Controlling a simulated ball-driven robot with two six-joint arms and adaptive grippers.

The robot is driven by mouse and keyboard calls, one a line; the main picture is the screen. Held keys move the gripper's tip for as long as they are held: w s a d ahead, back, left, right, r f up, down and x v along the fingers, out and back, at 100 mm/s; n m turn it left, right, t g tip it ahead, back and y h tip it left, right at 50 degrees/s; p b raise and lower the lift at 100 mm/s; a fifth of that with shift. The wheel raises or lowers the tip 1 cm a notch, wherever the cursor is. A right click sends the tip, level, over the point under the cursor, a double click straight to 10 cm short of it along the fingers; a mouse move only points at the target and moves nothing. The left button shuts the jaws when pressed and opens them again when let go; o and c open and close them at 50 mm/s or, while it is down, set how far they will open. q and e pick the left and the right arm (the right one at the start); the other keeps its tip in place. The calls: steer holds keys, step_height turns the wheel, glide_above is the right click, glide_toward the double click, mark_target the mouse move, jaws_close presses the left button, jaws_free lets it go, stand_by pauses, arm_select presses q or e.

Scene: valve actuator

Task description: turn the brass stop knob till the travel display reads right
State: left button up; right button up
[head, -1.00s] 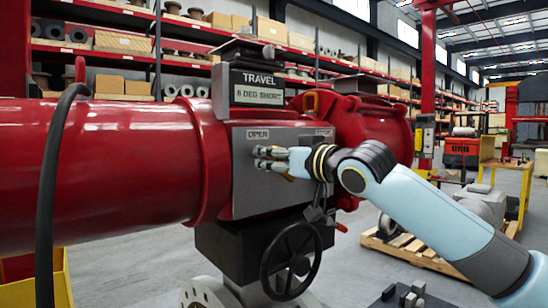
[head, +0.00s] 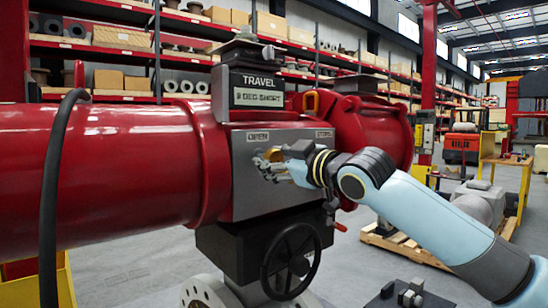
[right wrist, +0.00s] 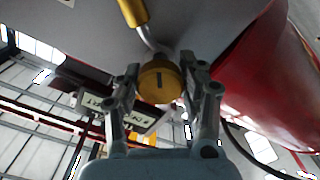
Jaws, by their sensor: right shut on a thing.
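The brass stop knob (head: 273,154) is on the grey panel (head: 249,185) of the red actuator, under the STOPS and OPEN labels. My right gripper (head: 268,166) is shut on it, and its fingers partly hide it. In the right wrist view, the round knob (right wrist: 158,84), with a dark slot mark, sits between the fingertips (right wrist: 160,80). The travel display (head: 257,96) above the panel ends in "DEG SHORT"; its first digit is too small to read surely. My left gripper is not in view.
A black handwheel (head: 291,262) is below the panel. A yellow handle with a bent metal rod (right wrist: 133,12) is close above the knob in the right wrist view. A black hose (head: 50,190) hangs in front of the red cylinder (head: 110,165) at left.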

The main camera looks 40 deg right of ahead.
mark_target(278, 161)
steer(key=n, duration=0.4)
steer(key=shift+n, duration=0.4)
stand_by(0.4)
steer(key=o, duration=1.2)
steer(key=shift+s, duration=0.1)
steer(key=s, duration=0.6)
steer(key=shift+s+d, duration=0.1)
steer(key=shift+d, duration=0.25)
steer(key=shift+s+a, duration=0.1)
steer(key=shift+s, duration=0.45)
